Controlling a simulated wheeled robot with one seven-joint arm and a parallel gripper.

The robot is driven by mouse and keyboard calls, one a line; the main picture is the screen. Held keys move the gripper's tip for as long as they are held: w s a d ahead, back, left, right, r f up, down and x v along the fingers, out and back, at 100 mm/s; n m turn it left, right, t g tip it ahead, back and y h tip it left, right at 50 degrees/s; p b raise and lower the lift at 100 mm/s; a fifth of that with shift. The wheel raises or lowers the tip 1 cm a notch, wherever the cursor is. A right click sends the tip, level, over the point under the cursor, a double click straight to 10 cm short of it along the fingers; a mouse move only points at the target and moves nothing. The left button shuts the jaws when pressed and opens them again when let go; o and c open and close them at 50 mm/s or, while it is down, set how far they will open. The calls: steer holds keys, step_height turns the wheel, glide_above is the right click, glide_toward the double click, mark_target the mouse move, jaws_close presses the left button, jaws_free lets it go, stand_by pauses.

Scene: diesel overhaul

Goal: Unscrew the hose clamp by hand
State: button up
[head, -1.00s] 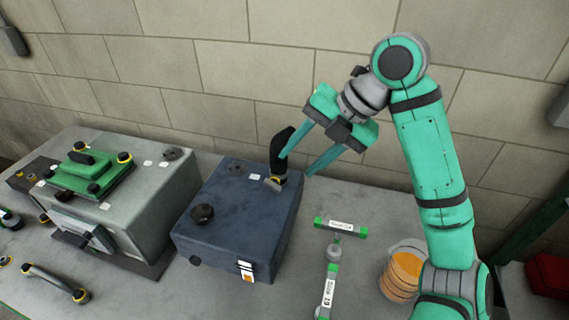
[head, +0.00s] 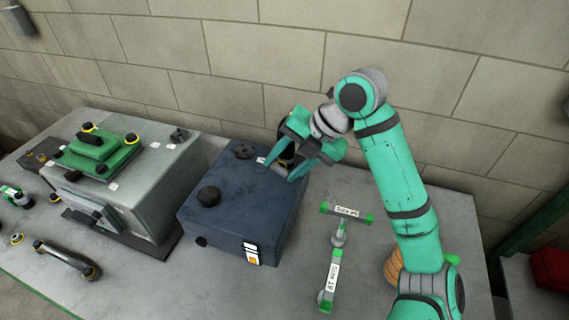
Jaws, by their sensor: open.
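The dark blue box (head: 235,212) stands on the bench in the head view. A black hose (head: 287,152) rises from its back right corner. My gripper (head: 280,172) is open at the foot of this hose, with one finger on the left and one on the right. The hose clamp at the hose's foot is mostly hidden by my gripper, and I cannot tell whether the fingers touch it.
A black knob (head: 208,196) and a dark cap (head: 244,151) sit on the box top. A grey housing with a green cover (head: 98,155) stands left. A green-ended T-handle tool (head: 338,240) lies right, on the bench (head: 150,290). An orange item (head: 393,267) is partly hidden by my arm.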

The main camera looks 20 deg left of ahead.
mark_target(272, 164)
steer(key=c, duration=0.8)
steer(key=h, duration=0.3)
steer(key=shift+a+r, duration=0.25)
steer(key=shift+a, duration=0.1)
steer(key=h, duration=0.2)
steer(key=a+h, duration=0.1)
steer(key=h, duration=0.4)
steer(key=shift+a+h, duration=0.3)
steer(key=shift+a, duration=0.1)
steer(key=shift+a+f+g+h, duration=0.15)
steer(key=shift+a+f+h, duration=0.1)
steer(key=shift+h, duration=0.9)
steer(key=shift+a+f+g+h, duration=0.1)
steer(key=shift+f+g+h, duration=0.1)
steer(key=shift+h, duration=0.95)
